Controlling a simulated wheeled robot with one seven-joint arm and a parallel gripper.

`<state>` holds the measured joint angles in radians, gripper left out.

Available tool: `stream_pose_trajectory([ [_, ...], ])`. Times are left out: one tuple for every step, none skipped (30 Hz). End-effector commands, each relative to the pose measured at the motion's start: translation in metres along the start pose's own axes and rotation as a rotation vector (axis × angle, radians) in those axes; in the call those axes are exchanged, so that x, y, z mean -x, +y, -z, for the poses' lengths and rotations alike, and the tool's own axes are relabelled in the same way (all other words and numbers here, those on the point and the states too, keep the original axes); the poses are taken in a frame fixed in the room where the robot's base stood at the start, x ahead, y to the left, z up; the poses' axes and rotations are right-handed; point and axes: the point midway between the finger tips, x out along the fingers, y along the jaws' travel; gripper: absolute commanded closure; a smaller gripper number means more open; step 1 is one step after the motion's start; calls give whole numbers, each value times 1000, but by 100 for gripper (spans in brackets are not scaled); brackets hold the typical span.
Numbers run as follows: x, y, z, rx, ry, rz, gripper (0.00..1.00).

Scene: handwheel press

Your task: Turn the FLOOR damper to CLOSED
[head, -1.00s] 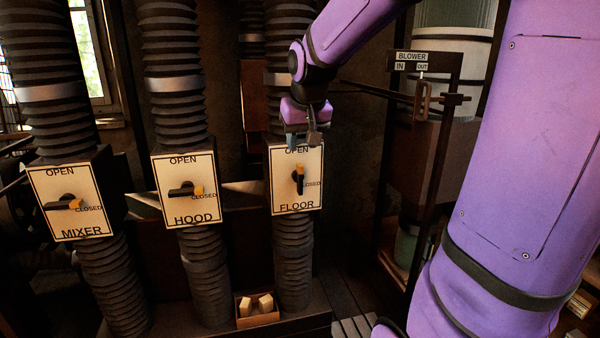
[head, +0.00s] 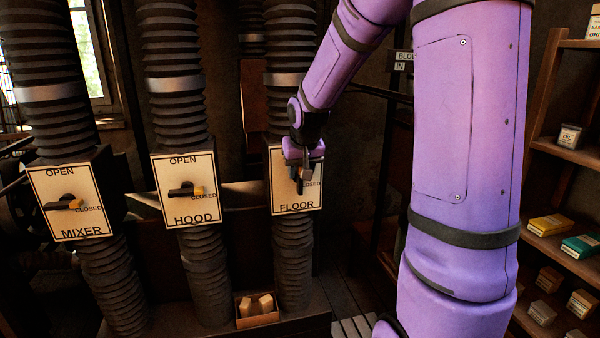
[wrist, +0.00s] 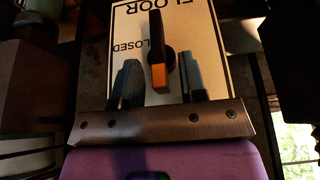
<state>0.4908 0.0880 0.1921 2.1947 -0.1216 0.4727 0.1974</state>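The FLOOR damper is a pale plate (head: 283,195) on the right-hand duct in the head view. Its black handle (head: 301,187) stands vertical, and my gripper covers its upper end. In the wrist view, where the lettering is upside down, the handle (wrist: 156,45) has its orange tip toward me, at the end away from the word FLOOR. My gripper (head: 303,172) is in front of the plate's upper half. In the wrist view my gripper (wrist: 158,62) is open, with one finger on each side of the orange tip and gaps visible.
The HOOD damper (head: 172,206) and MIXER damper (head: 50,217) stand to the left, their handles pointing at CLOSED. A small box of blocks (head: 244,321) is on the floor. Shelves (head: 560,150) stand at the right. The BLOWER sign (head: 403,57) is partly hidden by my arm.

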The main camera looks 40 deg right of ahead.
Motion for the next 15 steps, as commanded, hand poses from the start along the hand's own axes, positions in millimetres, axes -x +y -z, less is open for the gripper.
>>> stream_pose_trajectory([
  [-5, 0, 0, 1, -1, 0, 62],
  [-6, 0, 0, 1, -1, 0, 62],
  [-8, 0, 0, 1, -1, 0, 62],
  [-9, 0, 0, 1, -1, 0, 62],
  [-9, 0, 0, 1, 0, 0, 62],
  [-10, 0, 0, 1, 0, 0, 62],
  [-10, 0, 0, 1, 0, 0, 62],
  [-10, 0, 0, 1, 0, 1, 62],
  [-10, 0, 0, 0, 0, 1, 62],
  [-10, 0, 0, 1, 0, 0, 62],
  [-10, 0, 0, 0, 0, 0, 62],
  [-10, 0, 0, 0, 0, 0, 62],
  [-10, 0, 0, 0, 0, 0, 62],
  [-10, 0, 0, 0, 0, 0, 69],
  [-10, 0, 0, 0, 0, 0, 78],
])
